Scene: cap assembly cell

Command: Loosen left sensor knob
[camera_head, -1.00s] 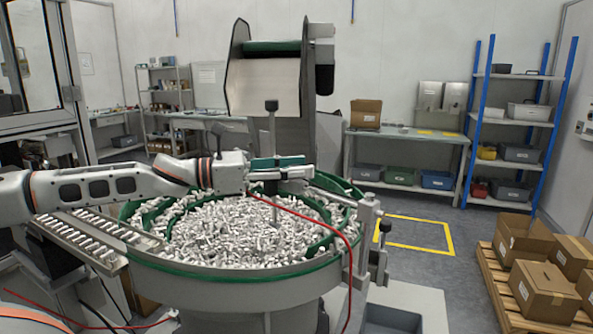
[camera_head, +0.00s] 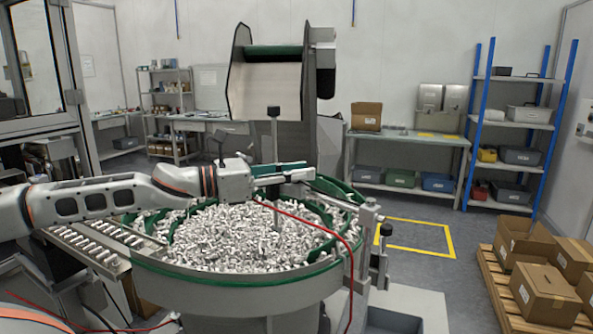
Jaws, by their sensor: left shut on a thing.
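The large round bowl feeder (camera_head: 240,284) stands in front of me, full of small metallic caps (camera_head: 240,238). My left arm comes in from the left over its rim. My left gripper (camera_head: 298,170) reaches right above the caps. Its fingers are closed at the sensor bracket (camera_head: 318,187) on the bowl's right side. The left sensor knob is small and mostly hidden between the fingers. My right gripper is not in view.
A dark-topped vertical post (camera_head: 273,125) rises just behind the left gripper. A hopper (camera_head: 265,85) stands behind the bowl. A red cable (camera_head: 345,245) arcs over the bowl's right side. Cartons (camera_head: 545,291) sit on a pallet at the right.

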